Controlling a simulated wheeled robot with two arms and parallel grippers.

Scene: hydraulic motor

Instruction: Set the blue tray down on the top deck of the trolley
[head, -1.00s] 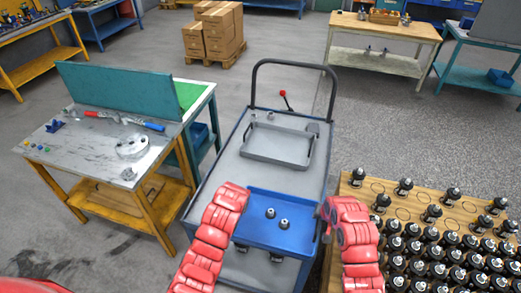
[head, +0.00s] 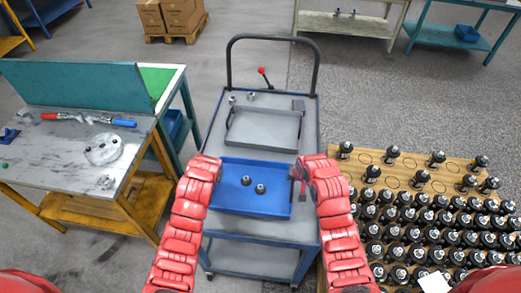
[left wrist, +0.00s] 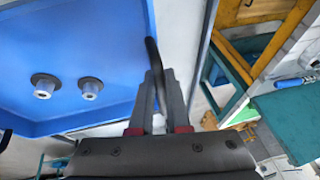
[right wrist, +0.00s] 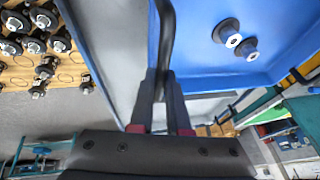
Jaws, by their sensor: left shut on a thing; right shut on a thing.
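The blue tray (head: 232,203) carries two small dark-and-silver fittings (head: 253,185). It appears level over the near part of the trolley's grey top deck (head: 212,140), just in front of a grey tray. I cannot tell whether its underside touches the deck. My left gripper (left wrist: 158,88) is shut on the dark handle at the tray's left side. My right gripper (right wrist: 162,85) is shut on the dark handle at its right side; it also shows in the head view (head: 301,175). The left fingertips are mostly hidden in the head view.
The grey tray (head: 262,128) fills the deck's middle, with small fittings (head: 250,97) behind it. The push handle (head: 272,38) rises at the far end. A workbench (head: 60,165) stands left; a wooden board (head: 415,180) with many black-topped parts stands right.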

